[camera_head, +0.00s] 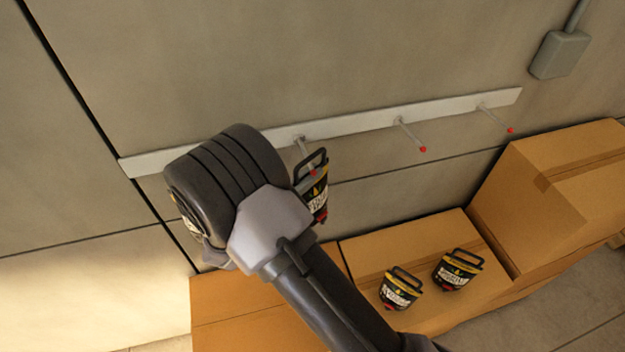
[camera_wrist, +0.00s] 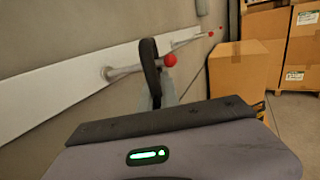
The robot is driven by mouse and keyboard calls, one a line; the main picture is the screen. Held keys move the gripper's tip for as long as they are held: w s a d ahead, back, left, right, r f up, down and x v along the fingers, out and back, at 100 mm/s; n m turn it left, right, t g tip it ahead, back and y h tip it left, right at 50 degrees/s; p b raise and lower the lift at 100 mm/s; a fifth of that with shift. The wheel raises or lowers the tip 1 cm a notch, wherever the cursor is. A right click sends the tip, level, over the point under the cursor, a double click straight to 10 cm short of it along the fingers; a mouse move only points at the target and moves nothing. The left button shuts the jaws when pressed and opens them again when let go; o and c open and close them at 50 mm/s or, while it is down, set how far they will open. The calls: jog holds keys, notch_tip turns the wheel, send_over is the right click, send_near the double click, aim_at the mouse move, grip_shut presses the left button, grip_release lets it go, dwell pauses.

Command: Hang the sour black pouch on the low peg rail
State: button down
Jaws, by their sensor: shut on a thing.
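A black pouch (camera_head: 318,200) with a yellow band, pale label and looped handle is upright at a peg (camera_head: 301,141) of the low rail (camera_head: 345,124). The peg's red tip shows within the handle's outline. In the wrist view the dark handle (camera_wrist: 150,68) is edge-on, crossing the peg between its base and red tip (camera_wrist: 170,60). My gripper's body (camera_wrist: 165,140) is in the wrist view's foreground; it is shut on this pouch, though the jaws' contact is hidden. My wrist covers the gripper in the head view. The flavour wording is too small to read.
Another black pouch (camera_head: 186,216) is partly hidden left of my wrist. Two more pouches (camera_head: 399,289) (camera_head: 457,270) stand on a cardboard box (camera_head: 365,248). A taller box (camera_head: 550,190) stands right. Two pegs (camera_head: 411,134) (camera_head: 494,117) right are bare.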

jog(key=shift+w+a, duration=0.1)
jog(key=shift+w, duration=0.45)
jog(key=shift+r, duration=0.1)
jog(key=shift+w+a+f+b, duration=0.1)
jog(key=shift+w+f+b, duration=0.3)
jog(key=shift+f+b, duration=0.3)
dwell(0.5)
dwell(0.3)
